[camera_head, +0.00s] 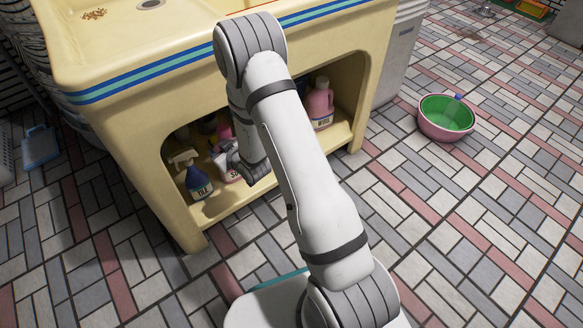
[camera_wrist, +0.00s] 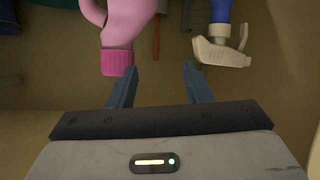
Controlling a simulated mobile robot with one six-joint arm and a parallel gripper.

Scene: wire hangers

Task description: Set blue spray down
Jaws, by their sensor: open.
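The blue spray bottle (camera_head: 198,183) with a white trigger head stands upright at the left front of the shelf inside the sink cabinet. In the wrist view its white head and a bit of its blue body (camera_wrist: 222,12) show at the upper right, beyond and outside my right-hand finger. My gripper (camera_wrist: 160,80) is open, with nothing between its fingertips. In the head view my gripper is mostly hidden by my wrist at the cabinet opening, to the right of the spray. The spray looks apart from the fingers.
A pink bottle (camera_wrist: 126,25) with a darker cap is close ahead of the left-hand finger. Another pink bottle (camera_head: 320,103) stands at the shelf's right. The yellow sink cabinet (camera_head: 185,235) frames the opening. A pink-and-green basin (camera_head: 445,128) sits on the tiled floor.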

